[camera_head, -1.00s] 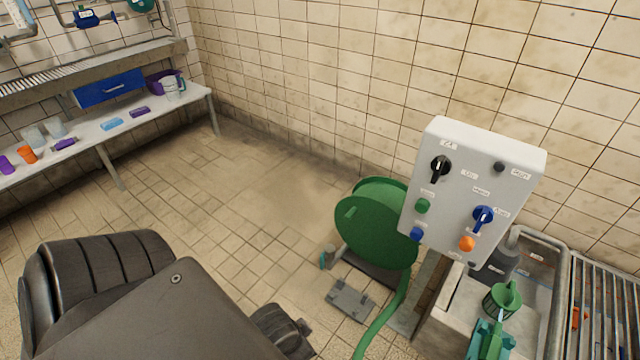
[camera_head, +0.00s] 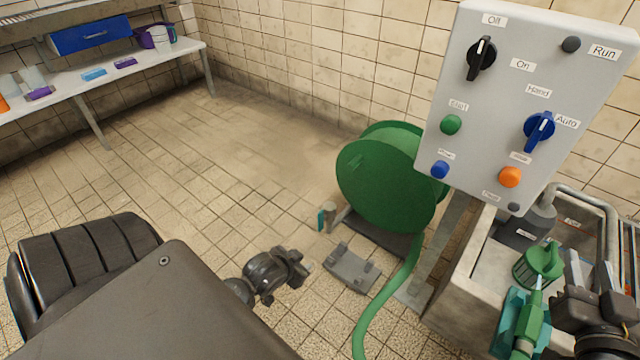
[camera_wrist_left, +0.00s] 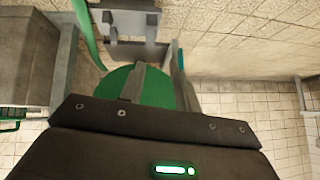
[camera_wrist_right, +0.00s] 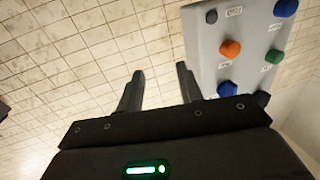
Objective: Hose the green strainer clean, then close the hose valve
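The green strainer (camera_head: 530,272) sits in the grey sink at the lower right of the head view. A green hose nozzle (camera_head: 527,325) rests beside it on a teal holder (camera_head: 507,318), its thin tip towards the strainer. My right gripper (camera_head: 587,268) is open and empty, just right of the strainer and nozzle. The green hose (camera_head: 400,290) runs from the green reel (camera_head: 385,180). A small pipe fitting with a teal handle (camera_head: 321,219), possibly the hose valve, stands left of the reel. My left gripper (camera_head: 303,267) appears shut and empty, below that fitting; its fingers (camera_wrist_left: 140,68) look together.
A control panel (camera_head: 530,105) with knobs and buttons stands on a post above the sink (camera_head: 462,300). A grey pedal-like plate (camera_head: 352,268) lies on the floor before the reel. A bench (camera_head: 150,62) with containers is at left. The floor between is clear.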

